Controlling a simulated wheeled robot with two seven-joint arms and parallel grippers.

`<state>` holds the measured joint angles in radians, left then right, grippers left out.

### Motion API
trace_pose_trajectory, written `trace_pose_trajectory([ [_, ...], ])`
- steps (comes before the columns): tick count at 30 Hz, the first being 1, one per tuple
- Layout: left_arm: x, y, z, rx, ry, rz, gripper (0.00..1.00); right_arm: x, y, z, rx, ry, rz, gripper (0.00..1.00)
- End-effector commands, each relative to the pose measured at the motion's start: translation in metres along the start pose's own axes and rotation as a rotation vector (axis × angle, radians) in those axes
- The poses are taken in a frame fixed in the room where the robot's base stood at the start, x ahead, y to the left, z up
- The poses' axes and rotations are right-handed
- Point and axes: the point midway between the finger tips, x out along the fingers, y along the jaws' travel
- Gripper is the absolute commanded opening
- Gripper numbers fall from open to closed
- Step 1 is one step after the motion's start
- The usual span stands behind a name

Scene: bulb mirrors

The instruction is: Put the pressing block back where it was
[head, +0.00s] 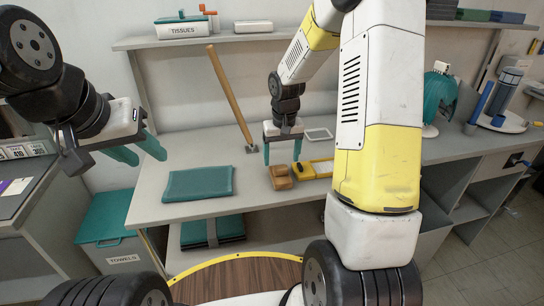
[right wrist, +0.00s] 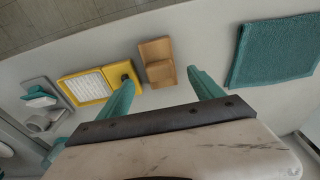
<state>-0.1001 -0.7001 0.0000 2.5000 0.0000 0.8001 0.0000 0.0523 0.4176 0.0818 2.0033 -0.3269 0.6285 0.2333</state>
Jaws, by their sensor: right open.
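The tan block (head: 280,177), which I take as the pressing block, sits on the grey bench just left of the yellow tray (head: 316,169). In the right wrist view the stepped block (right wrist: 157,62) lies beside the yellow tray (right wrist: 88,87), with a small gap between them. My right gripper (head: 282,155) is open and empty, its teal fingers pointing down just behind the block. In the right wrist view the block lies just beyond the fingertips (right wrist: 158,82), apart from them. My left gripper (head: 150,158) is open and empty, off the bench's left end.
A folded teal cloth (head: 198,184) lies left of the block. A wooden-handled tool (head: 231,98) leans on the wall. A white frame (head: 319,134) lies behind the tray. Bare bench lies between cloth and block.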

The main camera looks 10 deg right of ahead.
Motion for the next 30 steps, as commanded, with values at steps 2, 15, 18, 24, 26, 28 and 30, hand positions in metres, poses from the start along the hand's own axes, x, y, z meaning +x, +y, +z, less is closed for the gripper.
trace_pose_trajectory([
  [2, 0.000, 0.000, 0.000, 0.000, 0.000, 0.000, 0.40, -0.017, 0.000, -0.001, 0.000, 0.005, 0.000, 0.76],
  [15, 0.000, 0.000, 0.000, 0.000, 0.000, 0.000, 0.40, -0.086, -0.001, 0.015, 0.000, 0.051, -0.006, 0.76],
  [18, 0.000, 0.000, 0.000, 0.000, 0.000, 0.000, 0.40, -0.125, -0.004, 0.037, 0.002, 0.107, -0.018, 0.76],
  [24, 0.000, 0.000, 0.000, 0.000, 0.000, 0.000, 0.40, -0.192, -0.012, 0.100, 0.003, 0.232, -0.063, 0.76],
  [26, 0.000, 0.000, 0.000, 0.000, 0.000, 0.000, 0.40, -0.206, -0.015, 0.120, 0.001, 0.270, -0.080, 0.76],
  [28, 0.000, 0.000, 0.000, 0.000, 0.000, 0.000, 0.40, -0.219, -0.018, 0.143, 0.000, 0.312, -0.101, 0.76],
  [30, 0.000, 0.000, 0.000, 0.000, 0.000, 0.000, 0.40, -0.227, -0.022, 0.163, -0.003, 0.350, -0.121, 0.76],
])
